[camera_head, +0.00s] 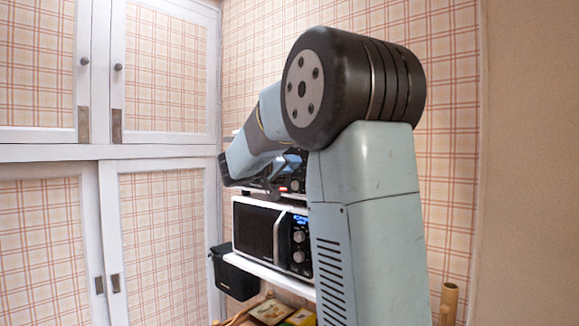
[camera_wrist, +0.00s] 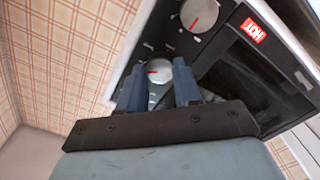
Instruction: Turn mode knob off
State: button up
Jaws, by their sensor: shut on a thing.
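In the wrist view an appliance with a dark front panel (camera_wrist: 222,42) shows tilted, carrying two round silver knobs with red pointer marks. One knob (camera_wrist: 156,68) lies between the blue fingers of my gripper (camera_wrist: 158,88), which is shut on it. The other knob (camera_wrist: 199,13) is farther up and free. Which of them is the mode knob cannot be read. In the head view the appliance (camera_head: 295,160) stands on the upper shelf, mostly hidden by my arm. My gripper (camera_head: 277,188) is in front of it there, its fingers hard to make out.
A white microwave (camera_head: 258,228) with two knobs stands just below, on a white shelf (camera_head: 270,277). A black bin (camera_head: 234,275) hangs at its left. A red HOT label (camera_wrist: 254,30) is on the appliance. White cabinets (camera_head: 105,150) fill the left side; plaid wall is behind.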

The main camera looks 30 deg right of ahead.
jog(key=shift+f+n, duration=0.1)
jog(key=shift+n, duration=0.4)
jog(key=n, duration=1.1)
jog(key=shift+a+f, duration=0.1)
dwell(0.5)
jog(key=o, duration=0.8)
jog(key=shift+w, duration=0.1)
jog(key=shift+c, duration=0.2)
jog(key=shift+o, duration=1.4)
jog(key=v, duration=1.3)
jog(key=shift+a, duration=0.35)
